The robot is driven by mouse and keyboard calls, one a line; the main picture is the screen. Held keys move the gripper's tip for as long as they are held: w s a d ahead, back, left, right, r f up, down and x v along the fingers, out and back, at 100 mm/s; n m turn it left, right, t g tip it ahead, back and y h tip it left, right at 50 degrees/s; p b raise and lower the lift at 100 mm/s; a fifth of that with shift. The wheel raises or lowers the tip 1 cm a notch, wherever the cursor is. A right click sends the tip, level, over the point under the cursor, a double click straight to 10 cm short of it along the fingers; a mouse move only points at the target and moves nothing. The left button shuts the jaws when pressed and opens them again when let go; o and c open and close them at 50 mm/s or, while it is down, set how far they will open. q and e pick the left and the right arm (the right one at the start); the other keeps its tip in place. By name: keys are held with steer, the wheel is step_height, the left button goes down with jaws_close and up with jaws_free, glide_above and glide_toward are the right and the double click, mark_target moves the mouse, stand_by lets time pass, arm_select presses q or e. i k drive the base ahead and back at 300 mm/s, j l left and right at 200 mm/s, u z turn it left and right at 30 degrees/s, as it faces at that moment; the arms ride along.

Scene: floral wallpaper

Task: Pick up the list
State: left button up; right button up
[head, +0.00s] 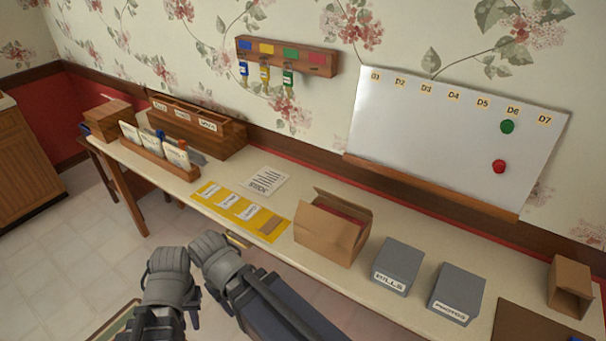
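A white sheet with a heading and printed lines, which looks like the list (264,181), lies flat on the long table, between the wooden sorter and the yellow mat. My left gripper (168,283) is at the bottom, in front of the table and well short of the sheet. My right gripper (216,262) is just to its right, near the table's front edge. Both are seen from behind, so their fingertips are mostly hidden and I cannot tell whether they are open. Nothing shows held in them.
A yellow mat (270,226) with labelled cards lies in front of the sheet. An open cardboard box (325,237) and grey boxes labelled bills (397,263) and photos (459,290) stand to the right. A card rack (150,160) and wooden sorter (228,140) stand left.

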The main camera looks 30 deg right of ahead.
mark_target(268, 180)
steer(key=i+j+z, duration=0.2)
steer(key=z, duration=0.2)
steer(key=i+j+z, duration=0.15)
steer(key=j+z, duration=0.25)
steer(key=i+j+z, duration=0.15)
steer(key=z, duration=0.25)
steer(key=j+z, duration=0.75)
steer(key=j, duration=0.25)
steer(key=i, duration=0.05)
